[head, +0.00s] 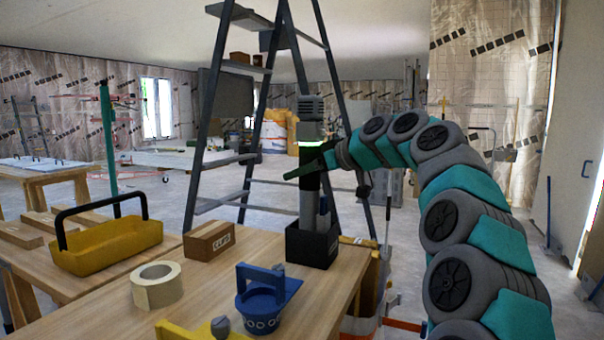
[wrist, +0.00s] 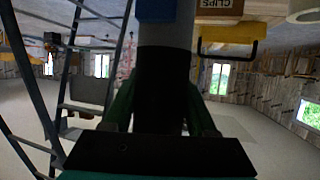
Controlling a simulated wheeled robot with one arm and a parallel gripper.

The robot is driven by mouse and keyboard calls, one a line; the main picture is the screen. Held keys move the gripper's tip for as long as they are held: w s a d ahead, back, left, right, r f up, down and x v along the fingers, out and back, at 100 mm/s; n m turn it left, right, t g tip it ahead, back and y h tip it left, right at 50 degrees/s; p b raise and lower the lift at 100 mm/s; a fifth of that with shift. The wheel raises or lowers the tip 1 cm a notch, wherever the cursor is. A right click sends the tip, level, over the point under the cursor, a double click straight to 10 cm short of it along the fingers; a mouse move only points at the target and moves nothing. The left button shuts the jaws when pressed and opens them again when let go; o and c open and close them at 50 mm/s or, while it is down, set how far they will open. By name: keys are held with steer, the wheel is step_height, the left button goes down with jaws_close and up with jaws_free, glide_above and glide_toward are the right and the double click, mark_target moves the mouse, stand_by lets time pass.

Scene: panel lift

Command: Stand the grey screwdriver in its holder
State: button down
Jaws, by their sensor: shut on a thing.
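The grey screwdriver (head: 309,204) stands upright at the table's right edge in the head view, with a grey slotted top, a bright green line and a dark band. The black holder (head: 312,247) is directly below, and the screwdriver's lower end is hidden behind its front wall. I cannot tell how deep it sits. My gripper (head: 308,168) reaches in level from the right, shut around the dark band. The wrist view shows my gripper (wrist: 163,108) around the dark part of the screwdriver (wrist: 166,36).
On the wooden table are a CLIPS box (head: 209,241), a tape roll (head: 157,285), a blue pot-like thing (head: 265,298), a yellow tote (head: 108,245) and a yellow tool (head: 200,330). A stepladder (head: 212,110) stands close behind the holder. Open floor lies beyond.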

mark_target(318, 172)
jaws_free()
steer(key=shift+f, duration=0.1)
steer(key=shift+s+d+b, duration=0.45)
steer(key=shift+d, duration=0.2)
steer(key=shift+s+d+b, duration=0.4)
steer(key=shift+s+d, duration=0.05)
steer(key=shift+d, duration=0.15)
stand_by(1.1)
steer(key=s+d+b, duration=0.3)
steer(key=s+d, duration=0.2)
steer(key=d, duration=0.2)
steer(key=shift+d, duration=0.2)
stand_by(0.8)
